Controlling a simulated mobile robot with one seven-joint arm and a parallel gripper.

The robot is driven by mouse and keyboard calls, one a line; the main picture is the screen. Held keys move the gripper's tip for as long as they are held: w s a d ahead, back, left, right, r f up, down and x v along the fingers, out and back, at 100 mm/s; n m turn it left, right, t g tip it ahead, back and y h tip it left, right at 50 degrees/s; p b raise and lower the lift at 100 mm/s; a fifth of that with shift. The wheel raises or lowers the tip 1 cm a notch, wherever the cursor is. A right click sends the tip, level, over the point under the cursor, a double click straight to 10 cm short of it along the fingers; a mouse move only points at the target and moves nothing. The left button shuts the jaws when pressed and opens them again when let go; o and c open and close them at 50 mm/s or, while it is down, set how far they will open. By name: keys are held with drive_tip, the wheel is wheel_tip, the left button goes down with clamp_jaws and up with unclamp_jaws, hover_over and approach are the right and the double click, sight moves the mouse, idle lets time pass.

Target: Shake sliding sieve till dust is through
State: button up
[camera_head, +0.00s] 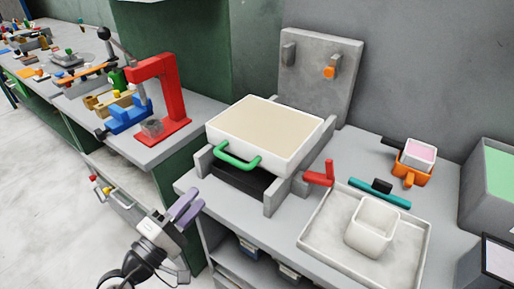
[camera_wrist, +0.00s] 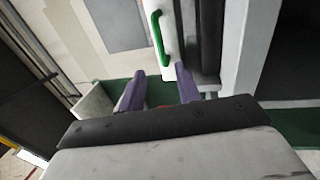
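The sliding sieve (camera_head: 265,133) is a white square frame with a beige surface, resting between grey rails on the bench. Its green handle (camera_head: 237,158) faces me and also shows in the wrist view (camera_wrist: 158,38). A dark tray or gap lies under the sieve (camera_head: 240,180). My gripper (camera_head: 188,207) has purple fingers and hangs in front of the bench edge, below and left of the handle. In the wrist view the fingers (camera_wrist: 168,88) are apart with nothing between them, and the handle is ahead of them. Whether dust lies under the sieve is hidden.
A red lever (camera_head: 320,174) stands right of the rails. A pale tray (camera_head: 310,236) holds a white square bowl (camera_head: 372,226). An orange holder (camera_head: 411,172) with a pink-topped cup sits behind. A red press (camera_head: 166,95) stands on the left bench. An open drawer (camera_head: 118,196) juts out left of my gripper.

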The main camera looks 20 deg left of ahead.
sight(231, 158)
drive_tip(key=p+x, duration=0.4)
drive_tip(key=x, duration=0.9)
drive_tip(key=shift+w+d, duration=0.15)
drive_tip(key=shift+w, duration=0.1)
clamp_jaws()
